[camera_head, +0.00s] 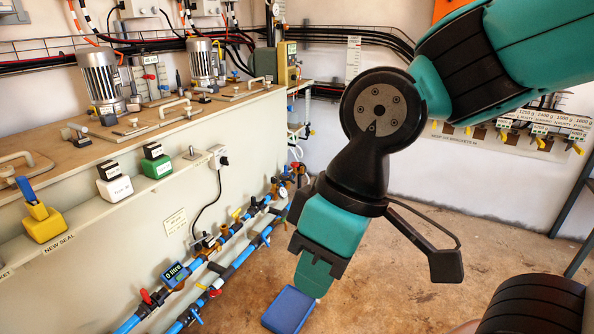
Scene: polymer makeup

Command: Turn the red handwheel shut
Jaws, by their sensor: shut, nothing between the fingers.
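Small red valve handles show on the blue pipes low along the bench front: one red handle (147,297) at the lower left, and another red handle (214,290) to its right. They are too small for me to tell whether either is the red handwheel. My gripper (313,276), teal and black, hangs pointing down to the right of the pipes. It is apart from both red handles. It is shut, and its fingertips are hard to make out. A blue block-like piece (288,310) shows just below the tip; I cannot tell whether they touch.
The pale bench (110,240) fills the left side, with pumps on top and a yellow block (44,222) on its ledge. Blue pipes with a meter (175,273) run along its foot. Brown floor (420,290) lies open at right. Labelled hooks (540,139) line the back wall.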

